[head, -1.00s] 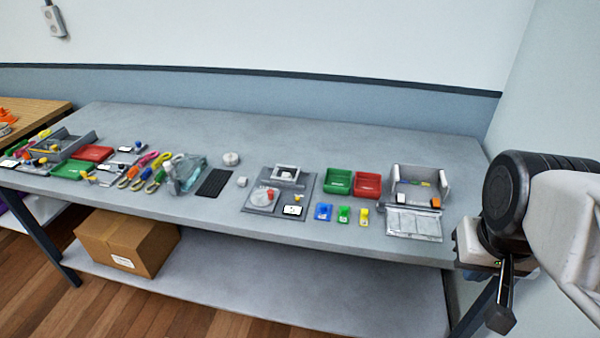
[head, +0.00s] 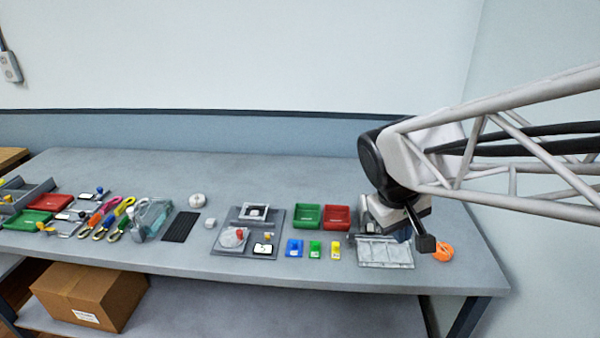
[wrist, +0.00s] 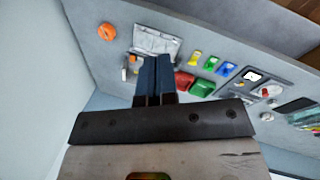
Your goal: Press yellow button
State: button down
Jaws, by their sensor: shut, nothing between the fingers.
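The yellow button (head: 336,250) is a small yellow block on the bench, at the right end of a row with a green button (head: 315,249) and a blue button (head: 294,248). In the wrist view, the yellow button (wrist: 195,57) is to the right of my gripper (wrist: 153,62), with the green button (wrist: 211,63) and blue button (wrist: 227,69) farther right. My gripper's dark blue fingers are together and empty, apart from the button. In the head view my arm hangs over the bench right of the button, and the fingers are mostly hidden.
A green bin (head: 307,217) and a red bin (head: 336,218) stand behind the buttons. A grey flat panel (head: 385,252) lies right of the yellow button, and an orange round object (head: 442,252) farther right. A grey board (head: 222,240) lies left.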

jog(key=w+a+f+n+h, duration=0.25)
jog(key=w+a, duration=0.35)
jog(key=w, duration=0.3)
jog(key=n+t+h, duration=0.2)
jog(key=n+t, duration=0.2)
jog(key=n, duration=0.5)
send_over(267, 237)
notch_tip(267, 237, down, 12)
jog(key=shift+r, duration=0.15)
jog(key=shift+f, duration=4.4)
